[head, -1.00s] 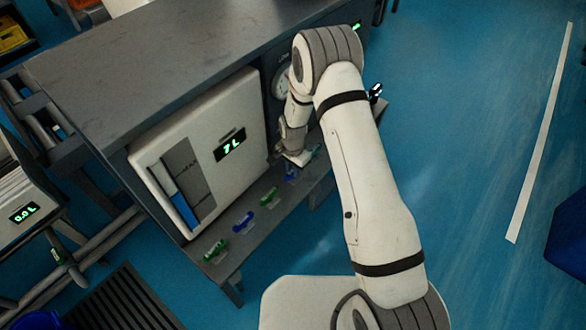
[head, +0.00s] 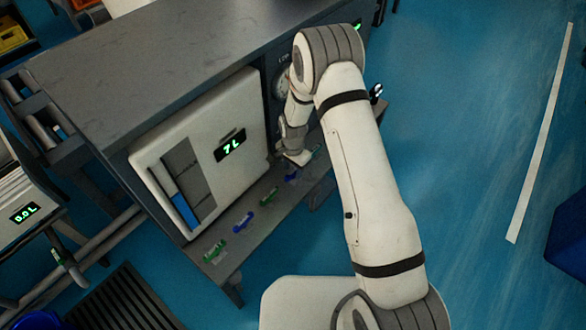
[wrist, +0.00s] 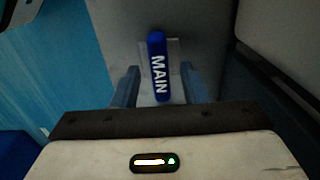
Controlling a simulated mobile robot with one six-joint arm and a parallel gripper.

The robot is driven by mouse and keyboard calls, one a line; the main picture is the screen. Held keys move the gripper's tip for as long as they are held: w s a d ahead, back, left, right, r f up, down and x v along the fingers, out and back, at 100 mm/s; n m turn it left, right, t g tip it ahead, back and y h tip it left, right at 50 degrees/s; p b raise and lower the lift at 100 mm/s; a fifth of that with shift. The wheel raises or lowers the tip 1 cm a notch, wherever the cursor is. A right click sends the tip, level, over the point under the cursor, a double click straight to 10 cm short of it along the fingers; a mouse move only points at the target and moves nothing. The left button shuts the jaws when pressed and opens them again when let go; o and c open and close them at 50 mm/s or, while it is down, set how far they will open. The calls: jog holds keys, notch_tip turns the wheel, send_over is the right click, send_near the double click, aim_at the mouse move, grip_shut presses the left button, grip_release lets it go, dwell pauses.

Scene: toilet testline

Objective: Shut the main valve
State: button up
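The main valve's blue handle (wrist: 158,68), lettered MAIN in white, shows in the wrist view, pointing away from my gripper. My gripper (wrist: 157,85) is open, with one finger on each side of the handle's near part. A gap shows between each finger and the handle, so it is not gripped. In the head view my gripper (head: 297,158) is low at the right end of the ledge, beside a blue handle (head: 291,175). My arm hides part of that area.
Other green and blue handles (head: 242,222) sit along the ledge (head: 226,268) below the white tank (head: 200,150), whose display reads 7 L. A round gauge (head: 281,82) is beside the tank. A second display at left reads 0.0 L.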

notch_tip(320, 180, up, 7)
jog(key=shift+r+p, duration=0.1)
jog(key=shift+p, duration=0.5)
jog(key=shift+d+r, duration=0.1)
jog(key=shift+r, duration=0.2)
notch_tip(320, 180, up, 16)
jog(key=n+p, duration=0.2)
jog(key=p, duration=0.3)
send_over(293, 170)
jog(key=s+d, duration=0.2)
jog(key=d, duration=0.3)
jog(key=s+d+r+n+t+p, duration=0.1)
jog(key=s+d+r+p, duration=0.15)
jog(key=r, duration=0.45)
jog(key=s+d+r+p, duration=0.1)
jog(key=s+d+r, duration=0.15)
jog(key=r, duration=0.35)
jog(key=s+d+r+n+p, duration=0.2)
jog(key=s+d+r+p, duration=0.1)
jog(key=s+r, duration=0.7)
jog(key=s+d+r+n+t+p, duration=0.1)
jog(key=s+d+r+n+p, duration=0.1)
jog(key=s+r+p, duration=0.4)
jog(key=s+d+r, duration=0.1)
jog(key=s+r, duration=0.2)
jog(key=shift+s+d+r+n+t, duration=0.3)
jog(key=shift+s+d+r+n, duration=0.05)
jog(key=shift+d+r+n, duration=0.05)
